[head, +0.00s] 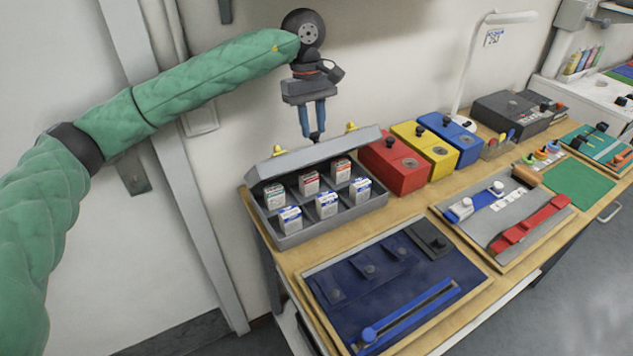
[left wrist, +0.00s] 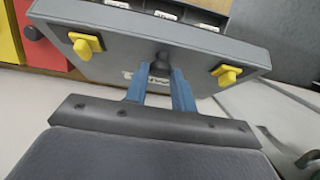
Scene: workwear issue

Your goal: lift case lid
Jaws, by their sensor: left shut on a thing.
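The grey case (head: 322,229) stands at the left end of the wooden bench. Its lid (head: 318,157) is up at the case's back side, leaving the compartments exposed from above. My left gripper (head: 314,134) points down at the lid, its blue fingers closed on a dark knob (left wrist: 162,62) between two yellow latches (left wrist: 86,45) (left wrist: 226,75). The lid (left wrist: 150,35) also fills the upper left wrist view. Small white labelled boxes (head: 326,205) stand in the case's compartments. My right gripper is in neither view.
Red (head: 394,166), yellow (head: 425,146) and blue (head: 452,138) boxes stand right of the case. A navy mat (head: 395,283) with pockets lies in front of it. A grey tray (head: 505,215) with a red strap lies further right. The wall is close behind.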

